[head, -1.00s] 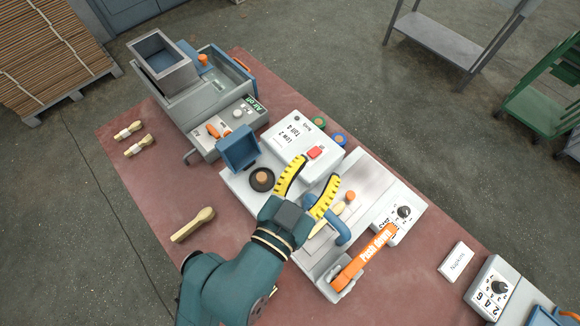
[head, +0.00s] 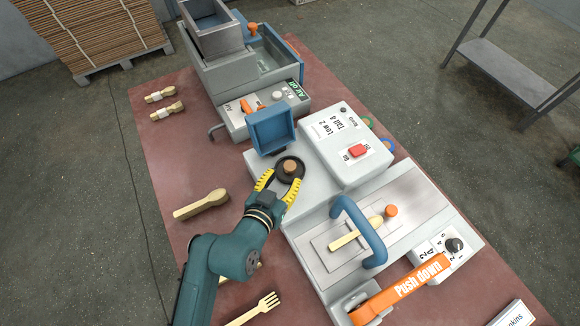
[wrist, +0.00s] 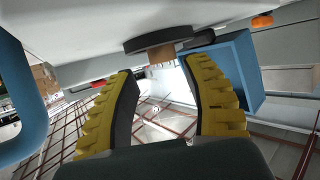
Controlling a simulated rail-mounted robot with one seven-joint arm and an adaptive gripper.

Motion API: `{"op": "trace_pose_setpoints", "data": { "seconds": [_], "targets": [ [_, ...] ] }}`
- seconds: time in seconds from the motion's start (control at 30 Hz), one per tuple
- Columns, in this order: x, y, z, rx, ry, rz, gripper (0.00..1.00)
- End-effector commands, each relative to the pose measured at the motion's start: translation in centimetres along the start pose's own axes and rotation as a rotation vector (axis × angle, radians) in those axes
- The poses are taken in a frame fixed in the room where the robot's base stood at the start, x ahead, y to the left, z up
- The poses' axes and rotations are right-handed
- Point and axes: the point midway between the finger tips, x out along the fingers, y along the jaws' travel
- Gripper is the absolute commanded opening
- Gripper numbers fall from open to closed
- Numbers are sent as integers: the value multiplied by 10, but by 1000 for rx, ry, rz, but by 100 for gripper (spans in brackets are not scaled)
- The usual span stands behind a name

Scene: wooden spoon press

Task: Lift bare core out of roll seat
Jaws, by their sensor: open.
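The bare core (head: 290,166) is a short brown cylinder standing in the dark round roll seat (head: 287,178) on the pale machine top, in front of the blue open box. My gripper (head: 281,181) is open and empty, with its yellow fingers spread on the near side of the seat. In the wrist view the core (wrist: 161,54) shows just beyond and between the fingertips (wrist: 163,70), below the dark seat disc (wrist: 168,40) in this tilted picture. I see no clear contact between fingers and core.
The blue box (head: 271,131) stands close behind the seat. A white control box (head: 338,142) with a red switch is to the right. The press plate with a blue curved handle (head: 358,231) and an orange "Push down" lever (head: 408,288) lie front right. Wooden spoons (head: 201,204) lie on the red table.

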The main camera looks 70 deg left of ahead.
Motion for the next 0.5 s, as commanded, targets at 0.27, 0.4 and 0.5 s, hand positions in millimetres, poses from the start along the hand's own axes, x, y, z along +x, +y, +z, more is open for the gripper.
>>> {"op": "trace_pose_setpoints", "data": {
  "seconds": [0.27, 0.4, 0.5],
  "targets": [
    [44, -3, -4, 1, 1, 1, 49],
    [53, -3, -4, 0, -1, 0, 49],
    [53, -3, -5, 0, -1, 0, 49]
  ]
}}
